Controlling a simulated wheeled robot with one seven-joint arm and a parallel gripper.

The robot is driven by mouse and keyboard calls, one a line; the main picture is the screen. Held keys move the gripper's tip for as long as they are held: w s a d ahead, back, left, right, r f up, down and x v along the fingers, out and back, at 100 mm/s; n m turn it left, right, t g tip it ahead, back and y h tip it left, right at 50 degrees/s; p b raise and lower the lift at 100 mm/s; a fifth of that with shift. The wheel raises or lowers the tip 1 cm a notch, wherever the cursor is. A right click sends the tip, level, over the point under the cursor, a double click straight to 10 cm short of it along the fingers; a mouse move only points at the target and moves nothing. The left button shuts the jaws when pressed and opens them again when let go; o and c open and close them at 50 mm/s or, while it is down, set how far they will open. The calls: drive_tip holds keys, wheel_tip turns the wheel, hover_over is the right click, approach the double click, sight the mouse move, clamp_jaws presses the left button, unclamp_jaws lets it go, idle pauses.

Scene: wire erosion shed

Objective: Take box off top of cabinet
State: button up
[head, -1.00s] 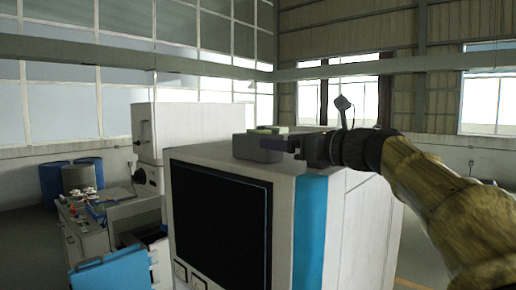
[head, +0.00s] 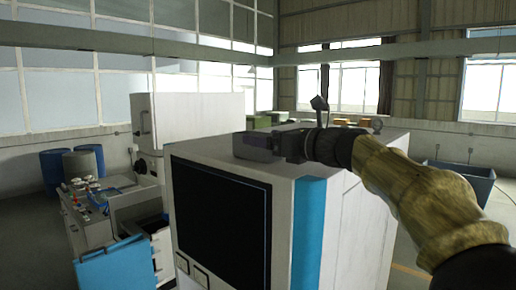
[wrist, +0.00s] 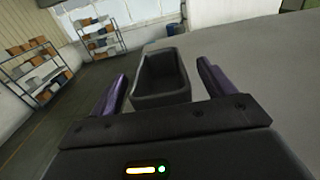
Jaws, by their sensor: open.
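A small dark grey open-topped box (head: 253,147) stands on the top of the white cabinet (head: 330,168), near its front left edge in the head view. In the wrist view the box (wrist: 161,101) is upright and looks empty. My gripper (head: 278,147) is low over the cabinet top at the right side of the box. In the wrist view its two purple fingers (wrist: 162,72) are open, one on each side of the near part of the box. A gap shows beside each finger. The far end of the box reaches past the fingertips.
The cabinet has a dark screen (head: 222,220) and a blue stripe on its front. A white machine (head: 195,120) stands behind to the left, with a cluttered bench and blue drums (head: 85,162). Shelves with bins (wrist: 35,65) stand far off. A dark blue bin (head: 460,182) is at right.

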drive_tip(key=shift+w, duration=0.2)
drive_tip(key=shift+a, duration=0.1)
drive_tip(key=c, duration=0.4)
drive_tip(key=shift+s, duration=0.35)
drive_tip(key=c, duration=0.7)
drive_tip(key=shift+w, duration=0.1)
drive_tip(key=shift+w+r, duration=0.1)
